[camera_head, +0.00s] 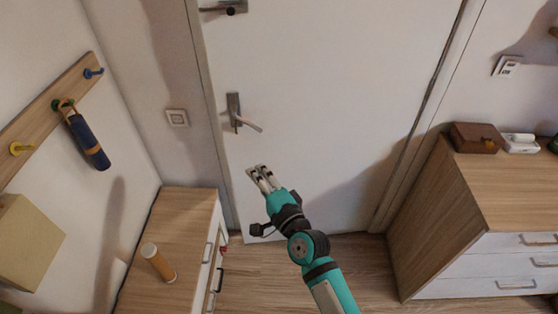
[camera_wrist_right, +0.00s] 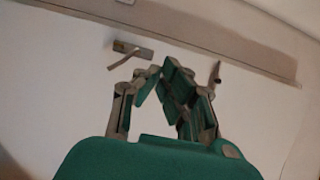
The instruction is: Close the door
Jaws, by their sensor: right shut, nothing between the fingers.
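The white door (camera_head: 310,80) stands in its frame in the head view and looks shut or nearly shut; I cannot tell whether it is latched. Its metal handle (camera_head: 240,115) is on the left side of the door, with another handle (camera_head: 226,7) higher up. My right gripper (camera_head: 258,174) is shut and empty, in front of the door below the handle; I cannot tell whether it touches the door. In the right wrist view the gripper (camera_wrist_right: 158,72) has the door surface and the handle (camera_wrist_right: 130,54) behind it. My left gripper is not in view.
A low wooden cabinet (camera_head: 180,215) with a cylinder (camera_head: 158,262) on it stands at the left. A wooden dresser (camera_head: 500,190) with white drawers stands at the right. A hook rail (camera_head: 40,110) with a blue umbrella (camera_head: 88,142) hangs on the left wall. Floor shows between the cabinets.

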